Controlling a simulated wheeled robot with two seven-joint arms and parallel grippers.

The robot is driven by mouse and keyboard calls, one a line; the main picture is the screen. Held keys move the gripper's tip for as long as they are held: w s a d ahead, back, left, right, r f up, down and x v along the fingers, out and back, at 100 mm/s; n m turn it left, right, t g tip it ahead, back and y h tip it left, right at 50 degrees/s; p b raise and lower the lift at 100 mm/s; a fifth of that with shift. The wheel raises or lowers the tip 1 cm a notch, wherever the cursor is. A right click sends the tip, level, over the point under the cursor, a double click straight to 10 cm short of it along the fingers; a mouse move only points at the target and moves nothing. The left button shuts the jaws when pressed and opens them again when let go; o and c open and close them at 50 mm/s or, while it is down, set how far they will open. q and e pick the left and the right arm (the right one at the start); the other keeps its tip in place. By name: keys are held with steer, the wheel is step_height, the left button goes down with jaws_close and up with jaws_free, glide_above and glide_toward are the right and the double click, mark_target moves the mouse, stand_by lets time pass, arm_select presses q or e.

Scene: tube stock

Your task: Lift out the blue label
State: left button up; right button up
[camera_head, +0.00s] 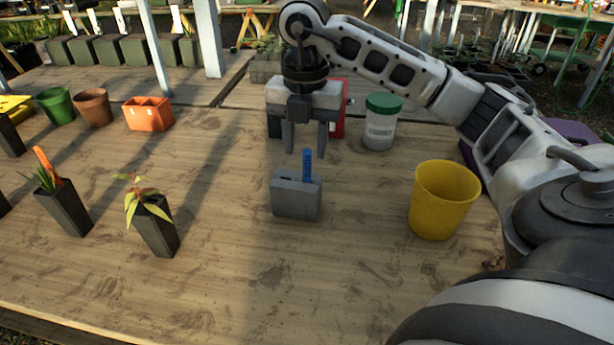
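The blue label (307,165) stands upright, its lower end in a grey block-shaped holder (296,198) on the wooden table. My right gripper (305,143) hangs just above and behind the label in the picture, pointing down. Its two fingers are apart, with nothing visible between them. The label's top lies just below the fingertips in the picture; I cannot tell the exact gap in depth. An orange label (46,167) stands in a dark pot with a spiky plant at the left. My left gripper is not in view.
A yellow pot (443,200) stands right of the holder, and a green-lidded jar (380,122) behind it. A red object (338,110) is partly hidden behind my gripper. A dark pot with a yellow-leaved plant (156,226) stands at left. The table front is clear.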

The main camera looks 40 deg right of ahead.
mark_target(307, 167)
steer(key=shift+d+f, duration=0.15)
steer(key=shift+f, duration=2.75)
steer(key=shift+s, duration=0.1)
jaws_close()
